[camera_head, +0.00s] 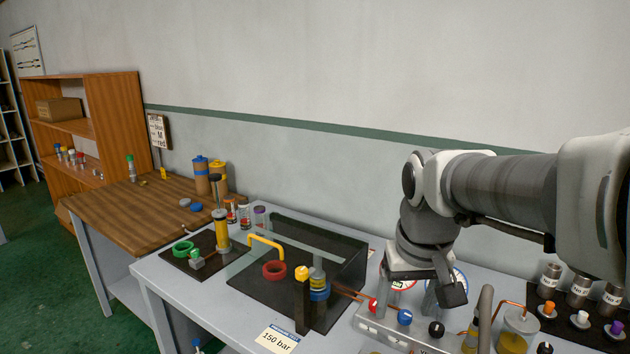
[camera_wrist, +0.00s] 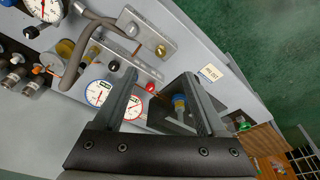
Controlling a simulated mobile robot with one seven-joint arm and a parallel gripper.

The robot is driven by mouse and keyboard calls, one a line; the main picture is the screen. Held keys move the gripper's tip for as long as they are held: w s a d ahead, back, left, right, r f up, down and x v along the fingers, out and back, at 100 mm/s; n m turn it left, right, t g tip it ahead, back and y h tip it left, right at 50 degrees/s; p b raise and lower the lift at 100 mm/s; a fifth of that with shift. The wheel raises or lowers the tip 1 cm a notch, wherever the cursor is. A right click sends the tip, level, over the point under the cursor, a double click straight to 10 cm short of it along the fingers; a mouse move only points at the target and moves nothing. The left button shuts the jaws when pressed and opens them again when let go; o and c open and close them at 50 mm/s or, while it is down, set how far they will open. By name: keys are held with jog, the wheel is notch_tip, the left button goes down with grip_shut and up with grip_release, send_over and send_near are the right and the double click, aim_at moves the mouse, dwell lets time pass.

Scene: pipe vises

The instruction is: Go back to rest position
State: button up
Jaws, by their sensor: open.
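My gripper (camera_head: 425,287) hangs at the right of the head view, low over the grey bench (camera_head: 205,312) and behind the panel with coloured knobs. In the wrist view my gripper (camera_wrist: 160,76) shows two dark fingers spread apart with nothing held between them. Beyond the fingers in that view are a red knob (camera_wrist: 151,88) and two round gauges (camera_wrist: 98,93). The gauges are partly hidden behind my gripper in the head view. My arm reaches in from the right edge.
A yellow cylinder (camera_head: 222,228) stands farther left. The space above the bench is clear.

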jog(key=s+t, duration=0.2)
jog(key=s, duration=1)
jog(key=shift+f+t, duration=0.25)
jog(key=shift+t, duration=0.15)
